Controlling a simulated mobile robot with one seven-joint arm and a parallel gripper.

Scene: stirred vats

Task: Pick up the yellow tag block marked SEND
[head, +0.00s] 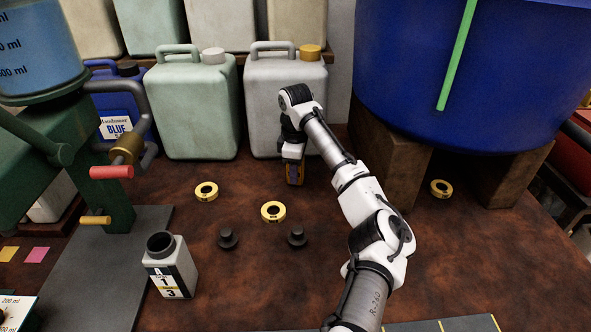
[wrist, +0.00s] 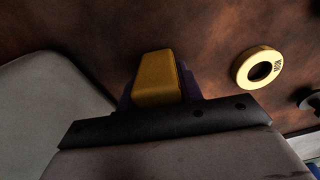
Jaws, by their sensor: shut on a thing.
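A yellow block (wrist: 157,78) sits between the fingers of my gripper (wrist: 160,98) in the wrist view. No SEND marking is readable on the face that shows. In the head view my gripper (head: 294,172) points down over the brown bench, in front of the grey canister with the yellow cap. It is shut on the yellow block, of which only a little yellow shows there. I cannot tell whether the block touches the bench.
Yellow rings (head: 273,211) and dark knobs (head: 297,237) lie on the bench (head: 330,270). A grey canister (head: 286,105) and a pale green one (head: 193,105) stand behind. A small bottle (head: 170,268) stands at front left. The blue vat (head: 460,80) rests on wooden blocks at right.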

